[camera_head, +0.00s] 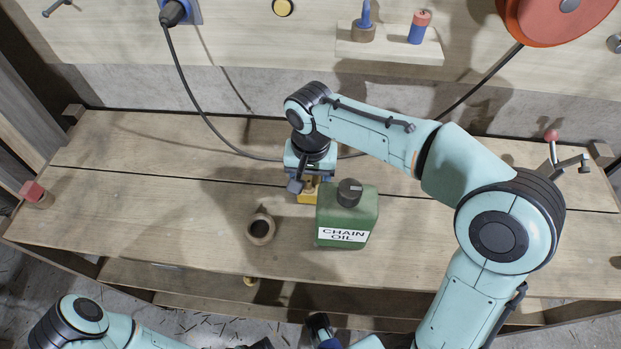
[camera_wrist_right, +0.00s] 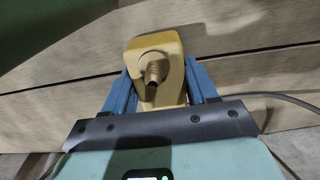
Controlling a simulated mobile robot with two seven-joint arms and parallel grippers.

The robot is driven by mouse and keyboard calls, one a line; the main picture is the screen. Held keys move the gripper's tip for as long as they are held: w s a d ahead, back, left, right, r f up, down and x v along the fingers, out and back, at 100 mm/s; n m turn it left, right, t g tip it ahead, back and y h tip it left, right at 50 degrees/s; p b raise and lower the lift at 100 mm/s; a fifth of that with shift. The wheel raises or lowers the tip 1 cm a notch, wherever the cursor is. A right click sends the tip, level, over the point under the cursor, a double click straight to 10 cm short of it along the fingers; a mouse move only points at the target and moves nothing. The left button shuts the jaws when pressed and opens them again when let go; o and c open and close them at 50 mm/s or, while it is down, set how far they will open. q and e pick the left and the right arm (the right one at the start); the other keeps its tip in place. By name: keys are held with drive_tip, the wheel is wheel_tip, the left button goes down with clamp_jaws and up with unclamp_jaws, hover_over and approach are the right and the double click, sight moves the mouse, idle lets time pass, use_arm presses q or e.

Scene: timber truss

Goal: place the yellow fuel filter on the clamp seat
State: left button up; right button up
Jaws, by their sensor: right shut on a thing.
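The yellow fuel filter (camera_wrist_right: 172,62) sits between the two blue fingers of my right gripper (camera_wrist_right: 160,85), which is shut on it. It has a short metal spout. In the head view the filter (camera_head: 307,196) shows as a small yellow patch under my right gripper (camera_head: 302,184), low over the bench and partly hidden behind the green can. A brown round piece with a dark hollow (camera_head: 261,228) stands on the bench to the left of the can. I cannot tell whether it is the clamp seat.
The green chain oil can (camera_head: 345,218) stands close in front of the right gripper. A red-knobbed fixture (camera_head: 553,150) is at the far right. A small shelf (camera_head: 390,46) and a cable (camera_head: 190,90) are behind.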

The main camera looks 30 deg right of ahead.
drive_tip(key=o, duration=0.7)
drive_tip(key=shift+f, duration=0.15)
drive_tip(key=o, duration=0.4)
drive_tip(key=shift+o, duration=0.2)
